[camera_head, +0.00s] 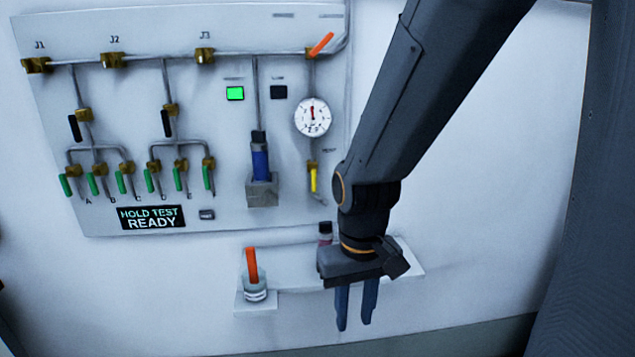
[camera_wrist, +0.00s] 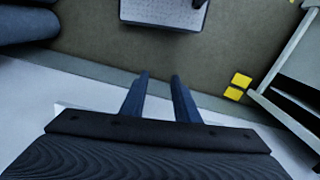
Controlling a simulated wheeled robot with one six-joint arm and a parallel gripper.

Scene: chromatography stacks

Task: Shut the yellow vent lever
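The yellow vent lever (camera_head: 313,180) hangs from a brass valve on the right side of the wall panel, below the round gauge, and points straight down in the head view. My gripper (camera_head: 355,326) is below and to the right of it, pointing down in front of the white shelf, apart from the lever. In the wrist view my gripper (camera_wrist: 160,88) shows two blue-grey fingers spread apart with nothing between them. The lever is not in the wrist view.
The panel (camera_head: 120,75) carries green, black and orange levers, the gauge (camera_head: 312,118) and a "HOLD TEST READY" display (camera_head: 151,217). A blue cartridge (camera_head: 260,165) stands in a grey holder. A shelf (camera_head: 290,268) below holds a jar (camera_head: 255,291) with an orange stick and a small dark-capped vial (camera_head: 325,230).

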